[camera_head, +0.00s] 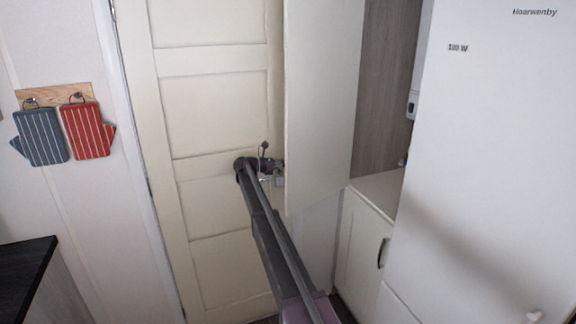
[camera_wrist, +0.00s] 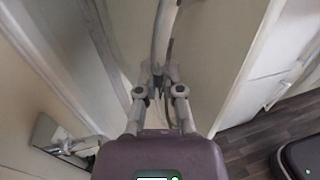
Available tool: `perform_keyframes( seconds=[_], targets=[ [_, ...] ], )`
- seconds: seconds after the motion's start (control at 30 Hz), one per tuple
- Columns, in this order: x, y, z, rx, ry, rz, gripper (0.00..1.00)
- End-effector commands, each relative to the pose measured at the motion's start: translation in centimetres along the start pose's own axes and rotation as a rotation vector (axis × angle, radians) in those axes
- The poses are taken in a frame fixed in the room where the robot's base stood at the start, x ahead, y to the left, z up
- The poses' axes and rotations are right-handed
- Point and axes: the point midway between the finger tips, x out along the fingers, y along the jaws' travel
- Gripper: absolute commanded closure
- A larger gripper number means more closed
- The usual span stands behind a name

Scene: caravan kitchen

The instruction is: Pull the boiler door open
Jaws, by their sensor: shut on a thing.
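The boiler door (camera_head: 322,95) appears to be the plain cream panel in the middle of the head view. It stands swung out, and the cupboard interior shows to its right. My gripper (camera_head: 272,165) is at the panel's left edge, low down. In the wrist view my gripper (camera_wrist: 162,75) is shut on a long curved metal handle (camera_wrist: 163,35), which runs up between the fingers. The handle's grasped part is mostly hidden in the head view.
A panelled cream door (camera_head: 210,115) stands behind my gripper. A low cupboard (camera_head: 362,245) with a dark handle is below right, beside a large white panel (camera_head: 500,160). Dark floor (camera_wrist: 255,135) shows in the wrist view.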

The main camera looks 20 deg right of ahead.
Motion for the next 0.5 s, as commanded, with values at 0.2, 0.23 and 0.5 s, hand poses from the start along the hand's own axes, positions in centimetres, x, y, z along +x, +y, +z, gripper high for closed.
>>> perform_keyframes(
  seconds=[0.2, 0.23, 0.5],
  targets=[
    [-0.02, 0.05, -0.03, -0.002, 0.001, 0.002, 0.66],
    [-0.02, 0.05, -0.02, -0.001, 0.001, 0.002, 0.57],
    [-0.01, 0.08, 0.01, 0.0, 0.0, 0.003, 0.55]
  ],
)
